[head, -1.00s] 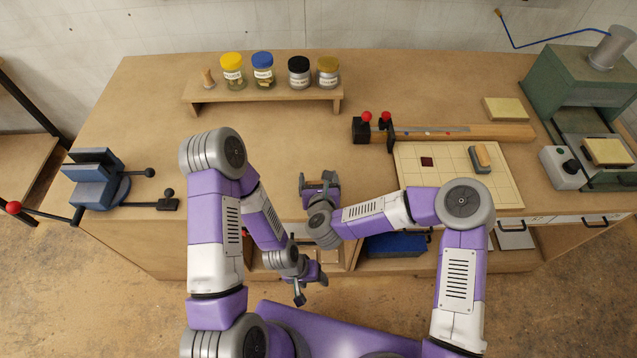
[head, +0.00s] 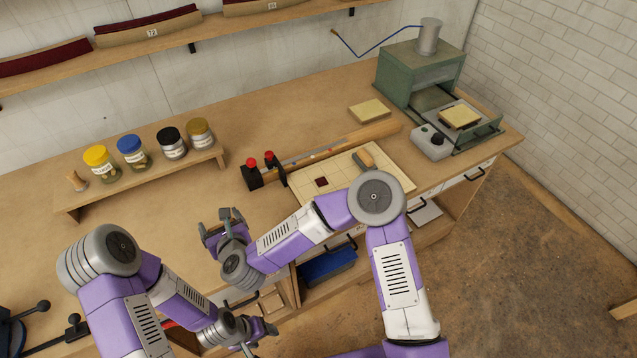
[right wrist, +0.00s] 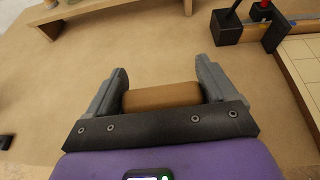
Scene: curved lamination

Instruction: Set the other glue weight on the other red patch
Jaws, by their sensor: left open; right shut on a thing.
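The pale gridded board (head: 395,176) lies on the bench in the head view. A dark red patch (head: 321,182) shows bare on its left part. One glue weight (head: 366,158), with a wooden handle, stands towards the board's far right; anything under it is hidden. My right gripper (head: 223,222) is above the bench, left of the board. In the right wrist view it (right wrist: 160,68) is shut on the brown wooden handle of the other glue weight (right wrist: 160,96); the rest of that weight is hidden. My left gripper (head: 262,340) is open and empty at the bottom, before the bench front.
A wooden bar with red-knobbed black clamps (head: 268,168) lies behind the board. The jar shelf (head: 150,180) stands at left. A green press (head: 420,75) and grey switch box (head: 432,142) stand at right.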

